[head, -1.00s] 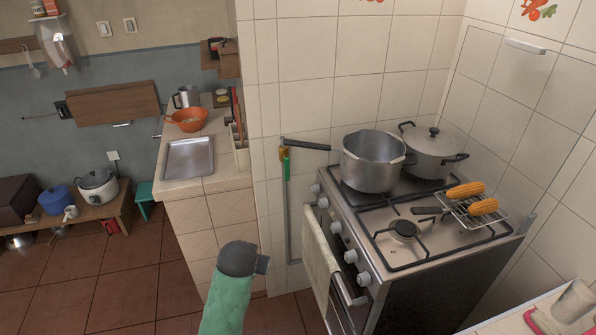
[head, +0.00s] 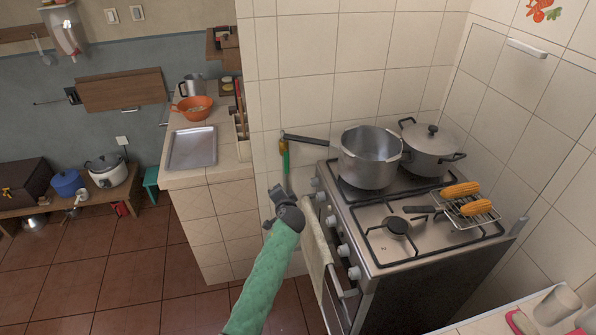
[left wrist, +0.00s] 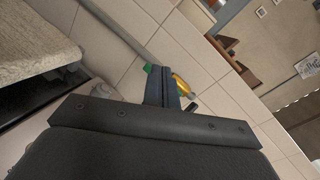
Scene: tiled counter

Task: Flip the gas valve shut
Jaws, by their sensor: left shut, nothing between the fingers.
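The gas valve (head: 284,147) is a small yellow and green fitting on the tiled wall, left of the stove and near the black pot handle. In the left wrist view the yellow part of the valve (left wrist: 183,84) shows just beyond my fingertips, partly hidden by them, with a bit of green on their other side. My left gripper (head: 275,193) is shut and empty, below the valve in the head view. In the left wrist view its closed fingers (left wrist: 162,82) point at the valve; I cannot tell if they touch it. My right gripper is not in view.
The stove (head: 400,230) stands right of my left arm, with a cloth (head: 316,240) on its front. An open pot (head: 370,160) has its handle (head: 305,139) reaching over toward the valve. A tiled counter (head: 210,178) stands at left. The floor between is clear.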

